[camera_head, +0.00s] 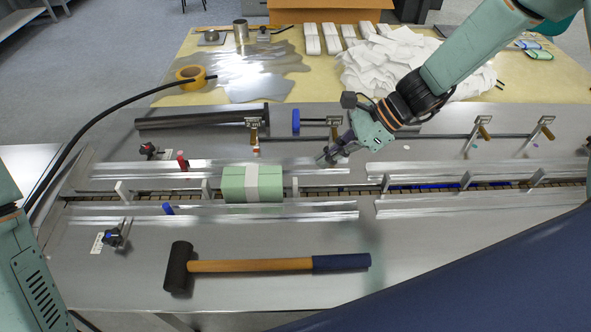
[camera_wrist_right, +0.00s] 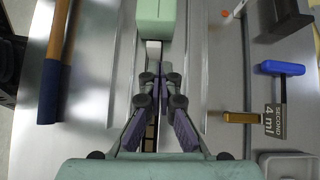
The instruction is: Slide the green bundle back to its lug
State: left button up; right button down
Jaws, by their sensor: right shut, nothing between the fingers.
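The green bundle (camera_head: 232,184), a pale green block with a white band around it, lies in the long channel left of centre. One upright lug (camera_head: 206,187) stands close to its left end, and another lug (camera_head: 295,186) stands to its right. My right gripper (camera_head: 326,157) is shut and empty, to the right of the bundle and apart from it. In the right wrist view the shut fingers (camera_wrist_right: 158,82) point along the channel toward the bundle (camera_wrist_right: 160,18), with a white lug (camera_wrist_right: 153,46) between them. My left gripper is out of view; only part of that arm shows.
Metal guide rails (camera_head: 300,210) run along both sides of the channel. A mallet (camera_head: 250,265) lies on the near deck. Further back, a table holds white packets (camera_head: 400,60) and tape (camera_head: 190,74).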

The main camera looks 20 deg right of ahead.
aim_at(295, 178)
jog(key=b+x, duration=0.1)
jog(key=x, duration=0.3)
jog(key=shift+s+a+f, duration=0.1)
jog(key=shift+f, duration=0.2)
jog(key=a, duration=0.2)
jog(key=w+a, duration=0.1)
jog(key=shift+a+r, duration=0.2)
jog(key=shift+r, duration=0.05)
jog(key=shift+w+a, duration=0.1)
jog(key=shift+a, duration=0.15)
